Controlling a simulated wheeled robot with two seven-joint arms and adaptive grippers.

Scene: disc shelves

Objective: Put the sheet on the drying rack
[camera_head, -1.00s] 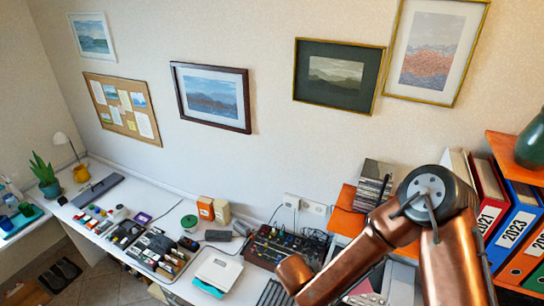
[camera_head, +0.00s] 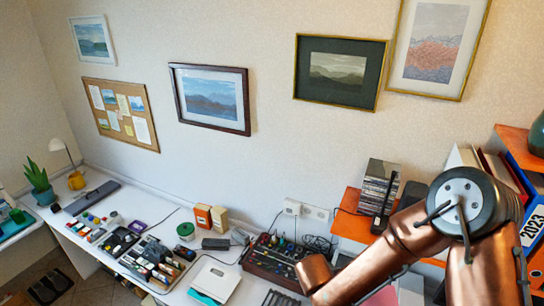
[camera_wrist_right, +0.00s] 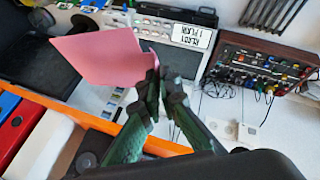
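In the right wrist view a pink sheet (camera_wrist_right: 103,58) reaches to the fingertips of my right gripper (camera_wrist_right: 163,82). The green fingers are close together with the sheet's edge at their tips, so they look shut on it; the exact contact is partly hidden. The sheet hangs above the work surface, tilted. A dark slatted rack (camera_wrist_right: 272,12) lies at the top right of that view, apart from the sheet. It seems to be the drying rack and is cut off at the bottom of the head view (camera_head: 281,299). My right gripper is outside the head view. My left gripper shows nowhere.
A knobbed mixer (camera_wrist_right: 262,62) lies beside the slatted rack. A labelled device (camera_wrist_right: 178,40) stands behind the sheet. An orange shelf (camera_wrist_right: 125,137) and binders (camera_wrist_right: 18,125) are close to the fingers. The white desk (camera_head: 178,297) holds many small items.

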